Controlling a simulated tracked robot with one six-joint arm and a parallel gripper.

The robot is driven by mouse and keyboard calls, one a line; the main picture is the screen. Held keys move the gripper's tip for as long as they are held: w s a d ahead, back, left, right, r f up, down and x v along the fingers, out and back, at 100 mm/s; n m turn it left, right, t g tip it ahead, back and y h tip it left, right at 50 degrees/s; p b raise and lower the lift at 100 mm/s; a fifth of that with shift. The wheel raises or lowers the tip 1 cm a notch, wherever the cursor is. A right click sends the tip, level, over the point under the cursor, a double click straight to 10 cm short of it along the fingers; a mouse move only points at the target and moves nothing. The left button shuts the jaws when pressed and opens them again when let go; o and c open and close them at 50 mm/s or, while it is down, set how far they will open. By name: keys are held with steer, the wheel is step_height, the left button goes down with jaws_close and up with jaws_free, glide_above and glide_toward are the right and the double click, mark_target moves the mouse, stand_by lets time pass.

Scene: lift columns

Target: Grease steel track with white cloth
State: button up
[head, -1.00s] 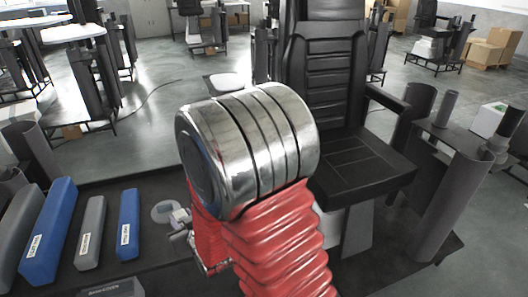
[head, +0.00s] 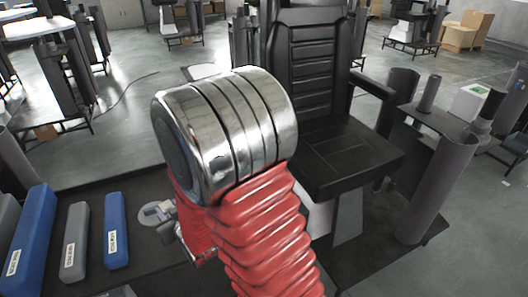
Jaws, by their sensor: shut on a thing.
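My arm, with a polished steel cylinder on top and a red bellows sleeve below it, fills the middle of the head view. It hides what lies behind it. My gripper is not clearly visible; small grey metal parts show at the left edge of the red sleeve, but I cannot tell what they belong to. I cannot make out a white cloth. I cannot identify a steel track either.
A dark work surface (head: 80,187) carries blue bars (head: 116,230) (head: 32,240), a grey bar (head: 75,241) and a small pale ring-shaped item (head: 152,213). A black chair (head: 350,150) stands behind my arm. Grey cylinders (head: 440,185) stand at the right. Open floor (head: 145,125) lies behind the surface.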

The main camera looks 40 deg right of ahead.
steer(key=s+d+r+m+h, duration=0.1)
steer(key=d, duration=1)
steer(key=s+d+r+m+h, duration=0.1)
steer(key=d+r+h, duration=0.1)
steer(key=d, duration=1)
steer(key=s+d+r+m+g+h, duration=0.1)
steer(key=d+r+m, duration=0.1)
steer(key=d, duration=1)
steer(key=shift+d+r+h, duration=0.25)
steer(key=shift+h, duration=0.15)
steer(key=shift+w+d, duration=0.2)
steer(key=shift+d, duration=0.05)
steer(key=shift+f, duration=0.1)
steer(key=shift+f, duration=2.9)
steer(key=shift+f, duration=0.35)
